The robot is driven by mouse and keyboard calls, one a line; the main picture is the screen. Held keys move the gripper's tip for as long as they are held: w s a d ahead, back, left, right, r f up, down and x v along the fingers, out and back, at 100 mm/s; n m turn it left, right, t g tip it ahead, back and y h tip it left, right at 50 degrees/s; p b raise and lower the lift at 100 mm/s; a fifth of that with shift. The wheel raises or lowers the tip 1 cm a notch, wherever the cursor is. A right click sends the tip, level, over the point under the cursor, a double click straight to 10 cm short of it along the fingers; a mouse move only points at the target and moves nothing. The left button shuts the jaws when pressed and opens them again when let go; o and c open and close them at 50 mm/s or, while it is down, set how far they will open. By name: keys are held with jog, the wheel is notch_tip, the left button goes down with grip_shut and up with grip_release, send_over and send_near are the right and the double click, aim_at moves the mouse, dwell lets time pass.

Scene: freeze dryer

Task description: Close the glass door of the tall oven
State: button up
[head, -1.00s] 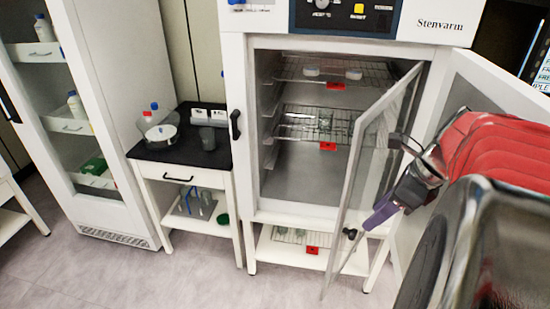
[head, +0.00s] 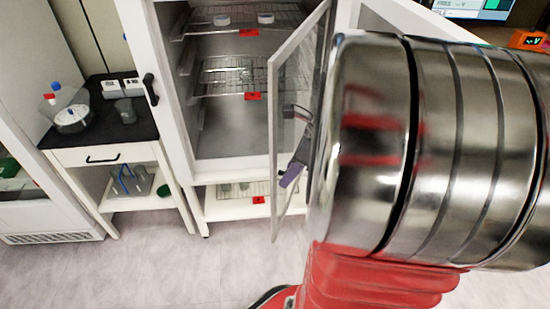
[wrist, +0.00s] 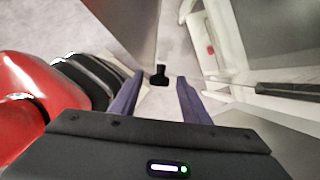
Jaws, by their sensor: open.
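The tall oven (head: 181,110) stands open in the head view, its wire shelves showing. Its glass door (head: 303,35) is swung out toward me, hinged on the right. My gripper (head: 291,177) is at the lower part of the door, and its purple fingers overlap the glass in the head view. In the wrist view my gripper (wrist: 160,92) is open, with a purple finger on each side of a small black knob-like part (wrist: 160,75). I cannot tell whether the fingers touch it. My metal and red arm hides the door's right side and hinge in the head view.
A small side table (head: 60,156) with a black top and glassware stands left of the oven. A white cabinet (head: 30,120) is at the far left. The grey floor (head: 180,270) in front is clear.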

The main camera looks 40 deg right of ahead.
grip_shut()
dwell(0.3)
jog(key=shift+w, duration=0.15)
